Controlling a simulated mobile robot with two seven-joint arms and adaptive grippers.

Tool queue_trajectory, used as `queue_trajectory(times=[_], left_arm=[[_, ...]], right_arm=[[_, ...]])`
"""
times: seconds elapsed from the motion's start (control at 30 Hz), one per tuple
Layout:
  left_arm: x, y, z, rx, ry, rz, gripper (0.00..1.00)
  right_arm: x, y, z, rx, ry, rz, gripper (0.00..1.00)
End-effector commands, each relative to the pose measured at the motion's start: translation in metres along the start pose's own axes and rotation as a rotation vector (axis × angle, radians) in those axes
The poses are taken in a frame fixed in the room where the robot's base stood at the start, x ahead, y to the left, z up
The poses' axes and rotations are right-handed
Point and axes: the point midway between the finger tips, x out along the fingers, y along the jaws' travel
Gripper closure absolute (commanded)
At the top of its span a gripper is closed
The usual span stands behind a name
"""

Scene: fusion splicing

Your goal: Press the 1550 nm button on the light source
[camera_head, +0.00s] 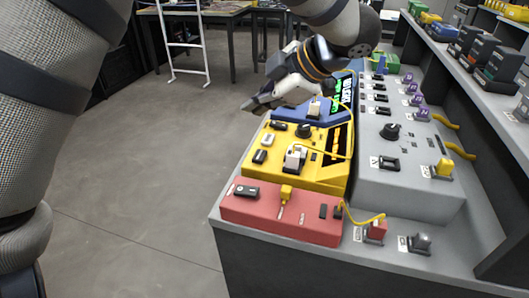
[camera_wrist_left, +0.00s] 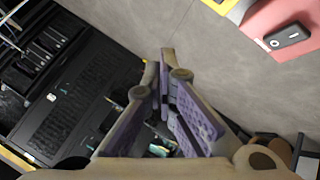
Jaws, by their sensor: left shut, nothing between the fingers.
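Two devices with buttons stand at the front of the bench: a yellow unit (camera_head: 322,177) with a black knob, several black and white switches and a dark display, and a red unit (camera_head: 270,214) in front of it. I cannot read a 1550 nm label, nor tell which is the light source. The red unit has a black rocker switch (camera_head: 246,191), also seen in the left wrist view (camera_wrist_left: 288,36).
A blue unit (camera_head: 310,113) stands behind the yellow one. A grey panel (camera_head: 400,178) with switches and yellow cables is on the right, below a shelf (camera_head: 481,81). A yellow cable loops from the red unit. The floor (camera_head: 150,150) left of the bench is clear.

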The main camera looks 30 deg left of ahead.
Motion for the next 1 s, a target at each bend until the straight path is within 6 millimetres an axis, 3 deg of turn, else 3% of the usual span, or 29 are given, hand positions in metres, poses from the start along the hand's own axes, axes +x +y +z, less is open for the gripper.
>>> queue_trajectory(times=[0.23,0.7,1.0], left_arm=[[0.008,-0.005,0.005,0.002,0.003,0.000,1.00],[0.054,-0.039,0.039,0.005,0.003,-0.001,1.00],[0.062,-0.045,0.045,0.001,0.000,0.001,1.00]], right_arm=[[0.001,0.000,0.001,0.000,-0.005,0.000,0.60],[0.017,0.001,0.015,0.001,-0.062,0.002,0.60],[0.018,0.001,0.015,0.001,-0.064,0.002,0.60]])
